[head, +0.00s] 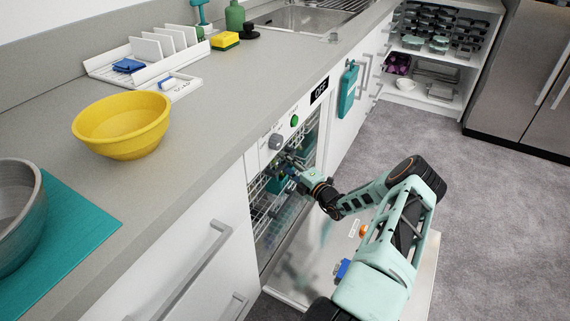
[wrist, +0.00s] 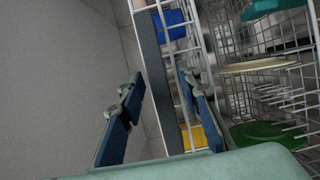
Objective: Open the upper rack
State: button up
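The dishwasher (head: 300,125) stands open under the counter, its door (head: 400,250) folded down. The upper rack (head: 262,185) is a white wire basket inside the opening. In the wrist view, a dark grey bar (wrist: 152,55) runs along the rack's front edge. My gripper (head: 287,163) is at the front of this rack. In the wrist view, my gripper (wrist: 160,78) has its two blue-padded fingers apart, one on each side of the bar, with visible gaps. A blue cup (wrist: 168,25) and a yellow item (wrist: 202,132) sit in the rack. The head view hides the fingertips' contact.
A yellow bowl (head: 122,125), a dish rack (head: 140,55) and a soap tray stand on the counter. A teal towel (head: 348,90) hangs to the right of the dishwasher. The grey floor (head: 480,220) to the right is clear.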

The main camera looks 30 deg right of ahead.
jog(key=shift+c, duration=0.2)
grip_shut()
